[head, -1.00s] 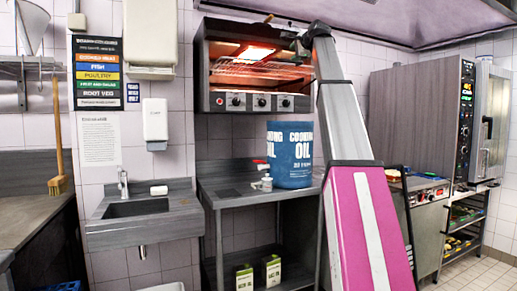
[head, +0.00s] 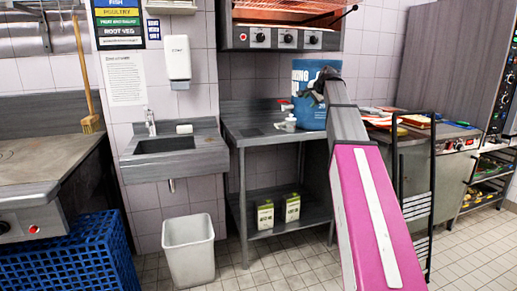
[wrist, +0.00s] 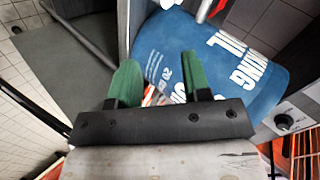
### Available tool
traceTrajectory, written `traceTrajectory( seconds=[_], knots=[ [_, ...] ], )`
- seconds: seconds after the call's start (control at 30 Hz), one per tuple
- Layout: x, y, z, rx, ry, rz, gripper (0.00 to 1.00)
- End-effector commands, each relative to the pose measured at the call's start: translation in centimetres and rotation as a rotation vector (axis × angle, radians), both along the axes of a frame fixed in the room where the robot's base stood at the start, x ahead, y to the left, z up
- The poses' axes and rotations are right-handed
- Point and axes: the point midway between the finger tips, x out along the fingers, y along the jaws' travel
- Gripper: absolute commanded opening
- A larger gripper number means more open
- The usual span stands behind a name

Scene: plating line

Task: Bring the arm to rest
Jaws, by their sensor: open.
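My arm rises in the head view and its end is in front of the blue oil drum, where the fingertips are hard to make out. In the wrist view my gripper (wrist: 157,75) shows two green fingers, spread apart with nothing held between them. The blue drum (wrist: 215,60), lettered as cooking oil, lies behind and to the right of the fingers; whether they touch it I cannot tell. In the head view the drum (head: 309,92) stands on a grey steel table (head: 240,130), partly hidden by my arm.
A grill (head: 268,37) is on the wall above the table, its knob (wrist: 284,122) close by in the wrist view. A sink (head: 175,147), a grey bin (head: 188,250) and a blue crate (head: 75,262) are left. A black rack (head: 432,190) stands right of my arm. Tiled floor shows in front.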

Motion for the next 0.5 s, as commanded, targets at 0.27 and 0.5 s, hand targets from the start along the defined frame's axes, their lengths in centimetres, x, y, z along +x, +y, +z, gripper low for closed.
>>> traceTrajectory(
  seconds=[0.27, 0.5],
  knots=[
    [-4.0, 1.5, -14.8, -0.147, 0.133, 0.108, 0.44],
    [-8.7, 2.6, -25.8, -0.263, 0.241, 0.221, 0.44]
  ],
)
